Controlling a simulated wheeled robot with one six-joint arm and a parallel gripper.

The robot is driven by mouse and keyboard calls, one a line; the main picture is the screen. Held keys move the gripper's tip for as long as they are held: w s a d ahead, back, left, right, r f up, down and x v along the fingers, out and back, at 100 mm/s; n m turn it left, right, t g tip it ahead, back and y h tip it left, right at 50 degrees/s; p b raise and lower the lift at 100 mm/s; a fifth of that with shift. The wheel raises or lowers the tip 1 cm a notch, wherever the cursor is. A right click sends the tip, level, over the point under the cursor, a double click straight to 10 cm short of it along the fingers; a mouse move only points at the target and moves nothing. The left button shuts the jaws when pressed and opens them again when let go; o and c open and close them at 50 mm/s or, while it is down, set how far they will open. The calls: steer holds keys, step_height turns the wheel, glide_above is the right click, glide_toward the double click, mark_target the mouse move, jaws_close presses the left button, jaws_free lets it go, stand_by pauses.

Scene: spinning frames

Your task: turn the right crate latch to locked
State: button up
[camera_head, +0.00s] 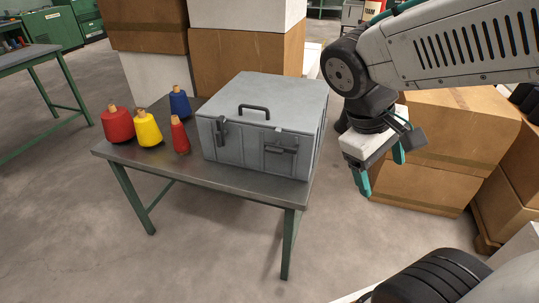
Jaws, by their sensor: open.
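A grey crate (230,151) with a closed lid stands on the metal table. A dark handle (254,110) sits on its lid near the front edge. The right crate latch (281,149) is on the front face, with its dark bar lying roughly level. The left crate latch (221,131) is dark and stands roughly upright near the front left corner. My gripper (382,171) hangs to the right of the crate, apart from it and beyond the table edge. Its teal-tipped fingers point down, spread and empty.
Red, yellow and blue thread cones and a slim red spool (180,136) stand left of the crate on the table (185,166). Cardboard boxes (440,140) stand behind and right of my gripper. The floor in front of the table is clear.

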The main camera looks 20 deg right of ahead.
steer(key=w+f+n+t+h, duration=0.2)
steer(key=w+f+n+h, duration=0.1)
steer(key=w+n+h, duration=0.4)
steer(key=w+f+n+t+h, duration=0.2)
steer(key=w+f+n+h, duration=0.15)
steer(key=w, duration=0.55)
steer(key=n+t+y, duration=0.4)
steer(key=n+t, duration=0.8)
steer(key=n, duration=0.3)
glide_toward(273, 152)
steer(key=x, duration=0.8)
steer(key=shift+w+d+r, duration=0.1)
steer(key=shift+w+d, duration=0.05)
steer(key=shift+d, duration=0.05)
steer(key=c, duration=1.4)
steer(key=shift+a, duration=0.1)
